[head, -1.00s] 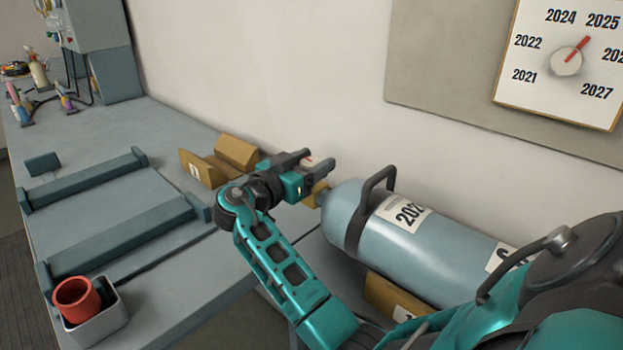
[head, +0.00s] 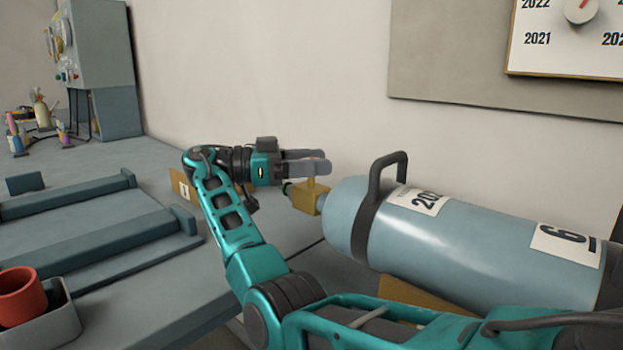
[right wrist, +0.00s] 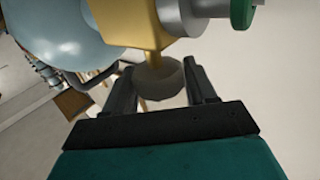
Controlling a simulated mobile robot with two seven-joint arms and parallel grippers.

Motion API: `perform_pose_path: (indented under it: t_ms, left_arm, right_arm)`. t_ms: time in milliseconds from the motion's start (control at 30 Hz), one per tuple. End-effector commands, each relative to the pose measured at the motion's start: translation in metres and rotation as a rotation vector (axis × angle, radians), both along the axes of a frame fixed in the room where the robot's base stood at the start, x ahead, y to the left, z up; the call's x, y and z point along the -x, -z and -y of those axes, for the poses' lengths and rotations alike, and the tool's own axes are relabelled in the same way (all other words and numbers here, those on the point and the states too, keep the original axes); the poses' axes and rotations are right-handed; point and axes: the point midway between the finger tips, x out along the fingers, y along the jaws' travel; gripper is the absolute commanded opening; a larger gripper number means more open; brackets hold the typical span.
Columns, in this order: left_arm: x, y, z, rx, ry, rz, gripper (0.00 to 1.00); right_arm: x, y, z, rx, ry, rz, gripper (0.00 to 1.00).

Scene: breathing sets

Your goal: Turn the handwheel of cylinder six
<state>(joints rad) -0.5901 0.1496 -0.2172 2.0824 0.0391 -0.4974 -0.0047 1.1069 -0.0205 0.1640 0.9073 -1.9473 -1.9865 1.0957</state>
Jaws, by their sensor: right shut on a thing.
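Cylinder six (head: 450,235) is light blue and lies on its side, with a dark carry handle (head: 388,175) and a "6" label (head: 565,246). Its brass valve (head: 308,197) points left in the head view and is large in the right wrist view (right wrist: 130,20). The handwheel (right wrist: 160,84) is a grey-brown disc on a brass stem in the right wrist view; the fingers mostly hide it in the head view. My right gripper (head: 308,162) is shut on the handwheel, one finger on each side (right wrist: 160,92). My left gripper is not in view.
A wooden cradle (head: 400,292) is under the cylinder. A grey bench (head: 130,285) stands at left, with a red cup (head: 20,296) in a grey bin. A year dial board (head: 565,45) hangs on the wall. A green cap (right wrist: 242,14) sits beside the valve.

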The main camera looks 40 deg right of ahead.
Motion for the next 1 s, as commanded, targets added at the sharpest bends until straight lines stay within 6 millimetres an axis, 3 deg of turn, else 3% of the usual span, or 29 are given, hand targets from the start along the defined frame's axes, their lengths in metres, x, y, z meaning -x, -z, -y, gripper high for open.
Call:
perform_pose_path:
  t_ms: [633, 667, 833, 1000]
  left_arm:
    - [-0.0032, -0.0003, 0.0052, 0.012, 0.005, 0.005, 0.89]
    - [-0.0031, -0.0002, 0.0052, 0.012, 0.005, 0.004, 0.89]
    - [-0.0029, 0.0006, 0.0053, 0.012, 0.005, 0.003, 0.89]
    - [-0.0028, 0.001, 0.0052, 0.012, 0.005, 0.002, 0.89]
  right_arm:
    - [0.0006, 0.0004, 0.0003, -0.001, 0.046, 0.0, 0.26]
    - [0.0006, 0.0004, 0.0003, -0.001, 0.046, 0.0, 0.59]
    - [0.0004, 0.0003, 0.0003, -0.001, 0.045, 0.0, 0.75]
    - [0.0003, 0.0003, 0.0003, -0.001, 0.044, 0.0, 0.77]
